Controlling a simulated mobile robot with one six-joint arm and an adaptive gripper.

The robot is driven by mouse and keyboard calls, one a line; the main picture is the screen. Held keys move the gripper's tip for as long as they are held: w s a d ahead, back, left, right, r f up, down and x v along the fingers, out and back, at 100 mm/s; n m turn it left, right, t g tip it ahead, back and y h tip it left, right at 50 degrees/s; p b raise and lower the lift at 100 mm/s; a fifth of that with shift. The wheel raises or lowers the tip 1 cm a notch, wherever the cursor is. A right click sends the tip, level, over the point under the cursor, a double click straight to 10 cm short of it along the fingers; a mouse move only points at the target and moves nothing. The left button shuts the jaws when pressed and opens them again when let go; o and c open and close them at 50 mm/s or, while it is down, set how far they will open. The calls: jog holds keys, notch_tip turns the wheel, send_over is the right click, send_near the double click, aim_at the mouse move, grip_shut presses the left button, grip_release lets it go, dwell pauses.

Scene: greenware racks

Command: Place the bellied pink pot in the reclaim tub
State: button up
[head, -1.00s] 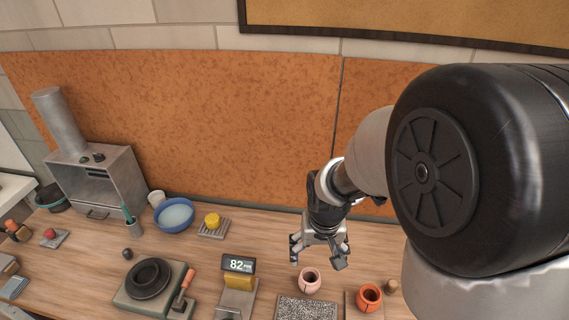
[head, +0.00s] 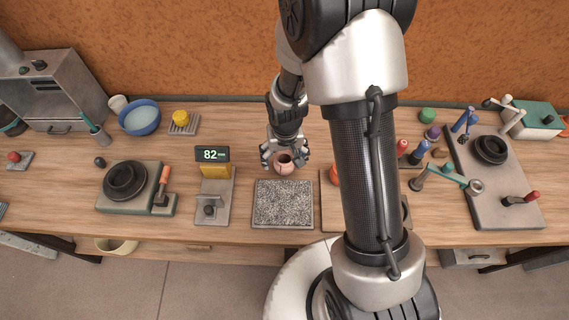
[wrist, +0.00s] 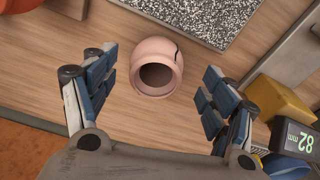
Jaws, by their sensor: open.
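The pink pot (head: 285,169) is small and bellied, and stands upright on the bench behind the speckled slab. In the wrist view the pink pot (wrist: 156,54) shows its dark open mouth and a dark crack on its upper right side. My gripper (head: 285,163) is open, its fingers on either side of the pot. In the wrist view gaps show between the pot and both fingers. A cream round tub (head: 118,246) is partly visible below the bench's front edge at the left; I cannot tell if it is the reclaim tub.
The speckled slab (head: 283,204) lies in front of the pot. A gauge reading 82 (head: 211,155) with a yellow block stands to the left. An orange pot (head: 335,174) is partly hidden behind my arm. A blue bowl (head: 139,118) stands at the back left.

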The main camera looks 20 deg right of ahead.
jog(key=f, duration=0.2)
jog(key=w+f+b, duration=0.1)
jog(key=f, duration=0.2)
jog(key=shift+d+b, duration=0.2)
jog(key=shift+b, duration=0.1)
jog(key=shift+c, duration=0.3)
jog(key=c, duration=1.3)
jog(key=shift+r, duration=0.1)
